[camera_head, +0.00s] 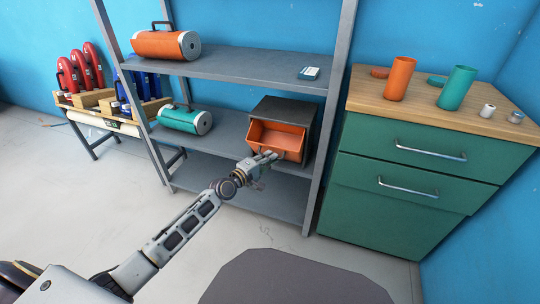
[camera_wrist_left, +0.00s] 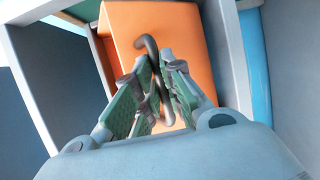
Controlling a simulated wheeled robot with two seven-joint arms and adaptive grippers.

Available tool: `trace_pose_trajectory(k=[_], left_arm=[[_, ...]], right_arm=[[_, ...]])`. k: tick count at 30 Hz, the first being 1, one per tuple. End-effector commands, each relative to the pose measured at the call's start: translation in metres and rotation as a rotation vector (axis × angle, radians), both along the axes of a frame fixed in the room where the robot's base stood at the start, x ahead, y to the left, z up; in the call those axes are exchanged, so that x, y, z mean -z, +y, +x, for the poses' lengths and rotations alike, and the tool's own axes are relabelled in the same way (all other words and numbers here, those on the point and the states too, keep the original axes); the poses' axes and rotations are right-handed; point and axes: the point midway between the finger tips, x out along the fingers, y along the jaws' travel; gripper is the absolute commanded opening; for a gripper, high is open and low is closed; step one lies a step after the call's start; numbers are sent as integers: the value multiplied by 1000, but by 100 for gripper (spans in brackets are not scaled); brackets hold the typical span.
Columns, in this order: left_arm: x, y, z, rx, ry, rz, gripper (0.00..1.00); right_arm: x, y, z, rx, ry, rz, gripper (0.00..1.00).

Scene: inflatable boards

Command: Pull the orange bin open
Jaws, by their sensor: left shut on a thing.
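The orange bin (camera_head: 278,139) sits in a dark grey housing (camera_head: 284,108) on the middle shelf of the grey rack. It stands partly pulled out, and its open inside shows from above. My left gripper (camera_head: 268,157) is at the bin's front face. In the left wrist view my left gripper (camera_wrist_left: 161,88) is shut on the bin's dark curved handle (camera_wrist_left: 147,44), with the orange front (camera_wrist_left: 185,35) behind it. The fingers hide part of the handle. My right gripper is not in view.
The grey rack (camera_head: 240,66) also holds an orange roll (camera_head: 160,45) above and a teal roll (camera_head: 180,120) left of the bin. A rack upright (camera_head: 332,120) stands close right of the housing. A green cabinet (camera_head: 400,205) is farther right. Floor in front is clear.

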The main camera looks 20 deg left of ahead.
Motion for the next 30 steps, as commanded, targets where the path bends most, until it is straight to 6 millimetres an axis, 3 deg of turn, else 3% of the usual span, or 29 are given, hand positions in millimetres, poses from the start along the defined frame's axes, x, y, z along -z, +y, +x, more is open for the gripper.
trace_pose_trajectory(k=[1,16,17,21,30], left_arm=[[10,0,-2,1,12,7,0],[12,1,-3,1,13,7,0],[12,1,-3,1,13,7,14],[10,0,-3,0,10,5,32],[7,0,-3,0,5,3,32]], right_arm=[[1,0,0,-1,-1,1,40],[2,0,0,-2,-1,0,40],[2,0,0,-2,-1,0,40],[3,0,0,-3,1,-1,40],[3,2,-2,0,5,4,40]])
